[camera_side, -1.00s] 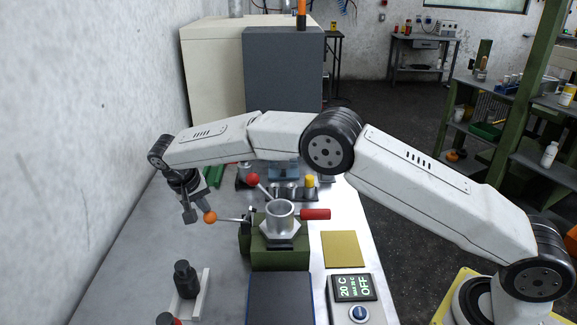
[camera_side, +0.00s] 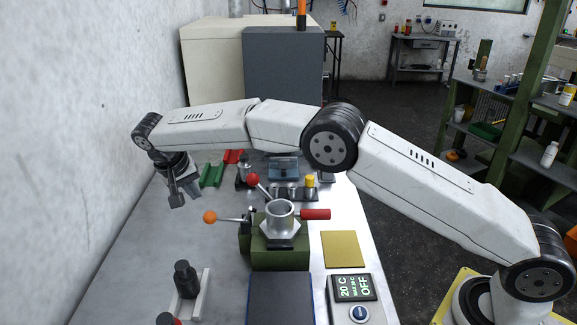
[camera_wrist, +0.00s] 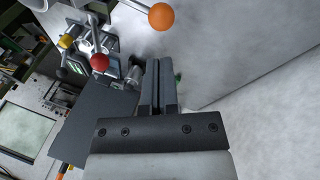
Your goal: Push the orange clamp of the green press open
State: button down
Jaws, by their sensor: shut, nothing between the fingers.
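The green press (camera_side: 280,257) stands on the metal bench and holds a silver hexagonal cup (camera_side: 279,222). Its clamp lever ends in an orange ball (camera_side: 210,217), which points out to the left of the press. In the wrist view the orange ball (camera_wrist: 161,16) is at the top, beyond the fingertips. My gripper (camera_side: 178,203) is shut and empty, up and to the left of the orange ball in the side view, with a gap between them. The wrist view shows the two fingers (camera_wrist: 158,62) closed together.
A red ball lever (camera_side: 253,179) and a red handle (camera_side: 315,214) also belong around the press. A black peg on a white stand (camera_side: 186,280) is at the front left. A controller reading OFF (camera_side: 351,290) and a brass plate (camera_side: 343,249) lie to the right. The wall is close on the left.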

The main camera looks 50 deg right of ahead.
jog(key=shift+v, duration=1.15)
jog(key=shift+d, duration=0.1)
jog(key=s+d+n+y, duration=0.3)
jog(key=s+d, duration=0.8)
jog(key=s+d+f+t, duration=0.1)
jog(key=s+d+f, duration=0.1)
jog(key=s, duration=0.8)
jog(key=s+d+f+n+t+y, duration=0.1)
jog(key=s+d+f, duration=0.2)
jog(key=s, duration=0.7)
jog(key=shift+d+f+n, duration=0.2)
jog(key=shift+d+n, duration=0.1)
jog(key=shift+d, duration=0.55)
